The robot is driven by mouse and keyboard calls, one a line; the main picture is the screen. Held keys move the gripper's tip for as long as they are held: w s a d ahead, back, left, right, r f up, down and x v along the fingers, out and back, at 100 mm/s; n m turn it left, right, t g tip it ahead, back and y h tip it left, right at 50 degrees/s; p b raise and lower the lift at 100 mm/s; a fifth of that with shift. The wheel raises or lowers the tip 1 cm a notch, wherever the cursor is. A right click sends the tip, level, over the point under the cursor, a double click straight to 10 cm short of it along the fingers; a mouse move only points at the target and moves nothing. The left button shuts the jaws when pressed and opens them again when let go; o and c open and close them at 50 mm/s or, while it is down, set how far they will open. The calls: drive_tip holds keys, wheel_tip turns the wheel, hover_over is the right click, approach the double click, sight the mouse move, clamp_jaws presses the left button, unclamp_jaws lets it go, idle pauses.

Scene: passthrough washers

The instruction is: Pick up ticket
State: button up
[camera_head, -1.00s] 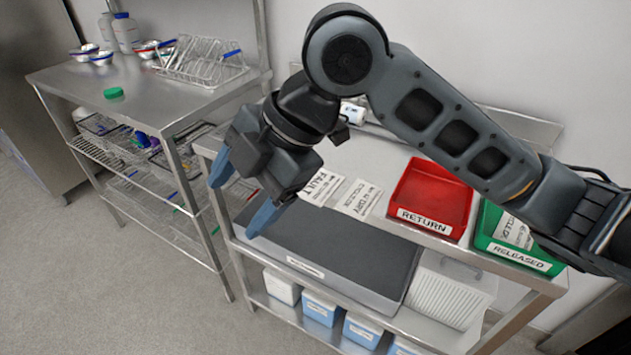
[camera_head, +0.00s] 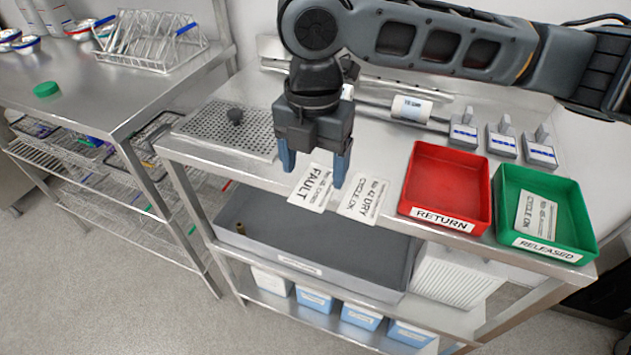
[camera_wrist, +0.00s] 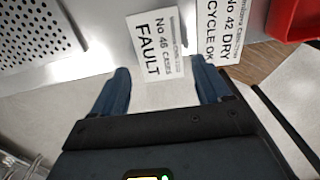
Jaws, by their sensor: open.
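A white FAULT ticket (camera_head: 313,187) lies flat near the front edge of the steel table; it also shows in the wrist view (camera_wrist: 155,45), printed "No 46". A second white ticket (camera_head: 362,198), "No 42 DRY CYCLE OK", lies just right of it. A third ticket, CYCLE OK (camera_head: 537,215), lies in the green RELEASED tray (camera_head: 578,228). My gripper (camera_head: 314,170) is open and empty, pointing down over the table edge. In the wrist view the FAULT ticket shows between and beyond the blue fingers (camera_wrist: 160,88).
A red RETURN tray (camera_head: 480,190) stands right of the tickets. A perforated drain plate (camera_head: 205,128) lies left of my gripper. A white roll (camera_head: 410,107) and several small stamp-like blocks (camera_head: 502,142) stand behind. A grey drawer (camera_head: 330,245) sits below the table edge.

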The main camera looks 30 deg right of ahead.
sight(313, 190)
drive_tip(key=shift+f, duration=1.55)
drive_tip(key=shift+s+a, duration=0.1)
drive_tip(key=shift+c, duration=0.4)
drive_tip(key=c, duration=0.7)
drive_tip(key=shift+c, duration=0.2)
drive_tip(key=shift+r, duration=0.45)
wheel_tip(313, 190, up, 3)
drive_tip(key=shift+f, duration=0.15)
drive_tip(key=s+d+r+b, duration=0.1)
drive_tip(key=s+d+r, duration=0.6)
drive_tip(key=s+d, duration=0.1)
drive_tip(key=shift+s+r, duration=0.2)
